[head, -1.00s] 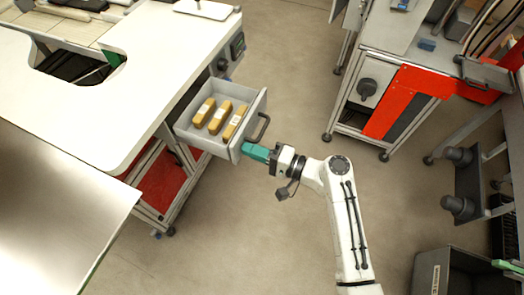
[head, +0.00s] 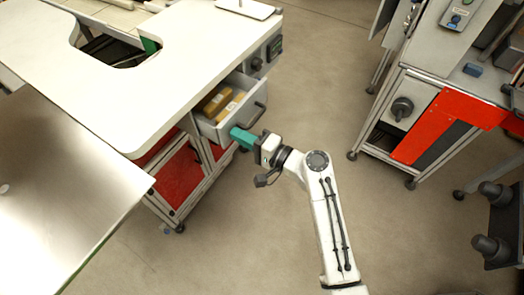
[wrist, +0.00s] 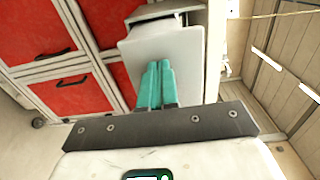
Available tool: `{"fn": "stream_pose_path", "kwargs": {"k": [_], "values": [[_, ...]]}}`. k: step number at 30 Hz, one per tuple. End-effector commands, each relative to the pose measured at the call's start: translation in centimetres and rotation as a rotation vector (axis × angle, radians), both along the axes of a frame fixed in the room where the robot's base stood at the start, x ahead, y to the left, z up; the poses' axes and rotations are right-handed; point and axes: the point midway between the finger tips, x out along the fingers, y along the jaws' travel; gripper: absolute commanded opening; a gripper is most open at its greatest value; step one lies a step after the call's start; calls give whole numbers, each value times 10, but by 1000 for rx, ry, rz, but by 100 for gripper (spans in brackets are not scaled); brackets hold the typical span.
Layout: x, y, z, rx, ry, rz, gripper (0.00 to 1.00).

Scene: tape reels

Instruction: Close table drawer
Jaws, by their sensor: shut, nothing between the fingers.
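The light grey table drawer (head: 209,128) sticks partly out from under the white table (head: 180,62). Yellow-brown boxes (head: 217,104) lie in it, partly hidden by the tabletop. Its dark handle (head: 258,113) is on the front panel. My gripper (head: 236,135) has teal fingers and is shut and empty. Its tips are at the lower part of the drawer front, left of the handle, and appear to touch it. In the wrist view the shut fingers (wrist: 157,82) point at the drawer's plain front panel (wrist: 183,62).
Red cabinet doors (head: 184,180) are under the table. A metal-topped surface (head: 60,200) stands at the lower left. A workstation with a red panel (head: 440,130) is at the right. The floor between is clear.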

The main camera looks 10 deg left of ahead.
Motion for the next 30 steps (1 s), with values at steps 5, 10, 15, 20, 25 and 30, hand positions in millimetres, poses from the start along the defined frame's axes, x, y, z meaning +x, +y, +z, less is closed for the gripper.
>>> {"fn": "stream_pose_path", "kwargs": {"k": [5, 10, 15, 20, 25, 30], "values": [[13, 39, -5, 0, -3, 5, 0], [23, 63, -3, 1, -1, 2, 0], [28, 78, -2, 0, 0, 2, 0], [30, 83, 0, 0, 0, 0, 0], [31, 84, 2, 2, -2, -2, 0], [31, 85, 3, 2, -3, -2, 0]]}}
